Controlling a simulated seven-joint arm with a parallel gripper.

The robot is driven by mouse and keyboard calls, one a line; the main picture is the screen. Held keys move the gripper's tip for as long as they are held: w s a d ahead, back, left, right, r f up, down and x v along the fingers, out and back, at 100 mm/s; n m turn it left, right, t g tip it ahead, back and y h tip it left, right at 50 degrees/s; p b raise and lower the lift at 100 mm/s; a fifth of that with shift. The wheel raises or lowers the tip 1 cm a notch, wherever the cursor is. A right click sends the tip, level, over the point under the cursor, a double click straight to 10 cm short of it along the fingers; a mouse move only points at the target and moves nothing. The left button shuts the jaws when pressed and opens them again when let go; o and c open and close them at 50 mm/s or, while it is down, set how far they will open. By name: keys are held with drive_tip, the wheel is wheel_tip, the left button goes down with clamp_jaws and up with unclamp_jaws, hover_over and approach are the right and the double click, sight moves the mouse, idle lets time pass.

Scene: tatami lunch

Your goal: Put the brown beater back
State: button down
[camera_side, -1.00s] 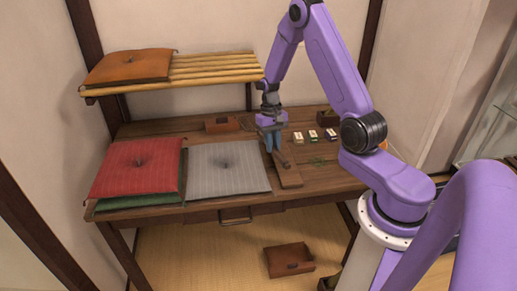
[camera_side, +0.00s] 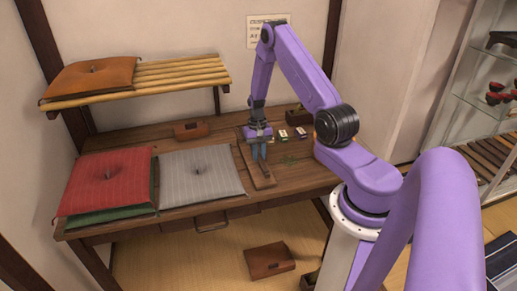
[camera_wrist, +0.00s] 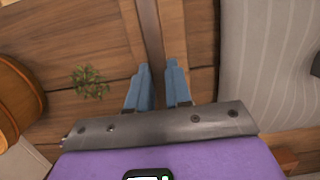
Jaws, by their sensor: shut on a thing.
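My gripper (camera_side: 259,151) is low over the table, just right of the grey cushion. Its blue fingers also show in the wrist view (camera_wrist: 159,82). They are shut on a narrow brown strip, which I take to be the handle of the brown beater (camera_wrist: 150,35). In the side view the fingers hide most of it. A flat brown board (camera_side: 262,177) lies under and in front of the fingers, and I cannot tell whether it is part of the beater or a separate rest.
A grey cushion (camera_side: 197,172) and a red cushion (camera_side: 107,182) on a green one lie to the left. An orange cushion (camera_side: 92,75) sits on the slatted shelf (camera_side: 180,80). Small boxes (camera_side: 301,132) and a green sprig (camera_side: 289,160) lie right. A brown box (camera_side: 270,260) is on the floor.

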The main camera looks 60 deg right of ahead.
drive_tip(key=shift+f, duration=1.8)
drive_tip(key=c, duration=1)
unclamp_jaws()
drive_tip(key=shift+o, duration=0.2)
drive_tip(key=shift+r, duration=0.15)
